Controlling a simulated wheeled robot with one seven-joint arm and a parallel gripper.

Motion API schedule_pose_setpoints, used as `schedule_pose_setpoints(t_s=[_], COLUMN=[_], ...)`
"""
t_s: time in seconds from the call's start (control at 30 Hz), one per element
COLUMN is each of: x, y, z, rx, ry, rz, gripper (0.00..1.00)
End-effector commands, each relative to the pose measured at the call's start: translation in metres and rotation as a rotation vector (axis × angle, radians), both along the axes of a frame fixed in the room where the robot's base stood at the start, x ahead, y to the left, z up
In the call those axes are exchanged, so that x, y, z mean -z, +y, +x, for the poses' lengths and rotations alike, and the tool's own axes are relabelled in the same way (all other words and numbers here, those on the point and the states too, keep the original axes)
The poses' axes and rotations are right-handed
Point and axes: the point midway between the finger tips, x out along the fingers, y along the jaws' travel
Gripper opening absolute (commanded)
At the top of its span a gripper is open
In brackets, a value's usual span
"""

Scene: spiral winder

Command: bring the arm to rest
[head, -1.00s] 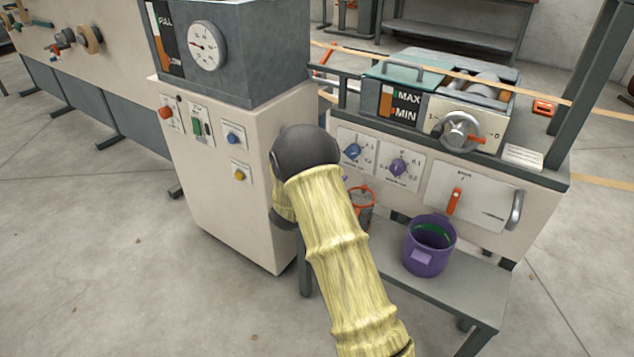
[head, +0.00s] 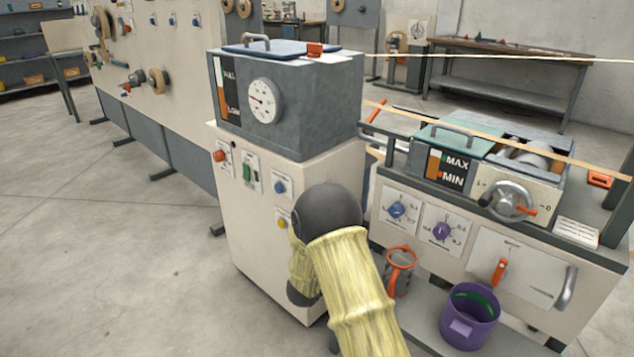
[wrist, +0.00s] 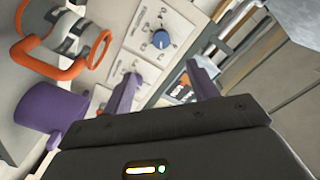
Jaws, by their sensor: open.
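My gripper (wrist: 165,88) shows in the wrist view with its two purple fingers apart and nothing between them. In the head view my yellow-sleeved arm reaches up from the bottom, in front of the white cabinet, and its dark wrist end hides the gripper. The wrist view shows the fingers pointing toward the machine's front panel with a blue knob (wrist: 161,39). A purple bucket (wrist: 48,112) and an orange-rimmed container (wrist: 68,42) are at the left of that view, apart from the fingers.
In the head view, a grey tank with a gauge (head: 263,99) tops the cabinet (head: 258,240) beside my arm. The winder's panel (head: 440,230) is at the right, with the purple bucket (head: 470,318) and orange-rimmed container (head: 398,272) on a shelf below. Open floor (head: 110,270) lies at the left.

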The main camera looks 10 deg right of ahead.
Motion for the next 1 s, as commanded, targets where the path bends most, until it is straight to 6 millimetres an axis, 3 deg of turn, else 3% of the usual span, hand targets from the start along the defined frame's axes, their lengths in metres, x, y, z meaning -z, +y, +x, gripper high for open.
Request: schedule_pose_setpoints(t_s=[0.17,0.33,0.53,0.77,1.0], x=[-0.007,-0.015,-0.023,-0.028,-0.029], y=[0.003,0.018,0.046,0.073,0.083], z=[0.006,0.011,-0.008,-0.066,-0.156], rx=[-0.075,-0.265,-0.526,-0.811,-1.060], ry=[0.061,0.224,0.468,0.778,1.122], rz=[0.044,0.118,0.158,0.137,0.062], gripper=[0.59,0.59,0.59,0.59,0.59])
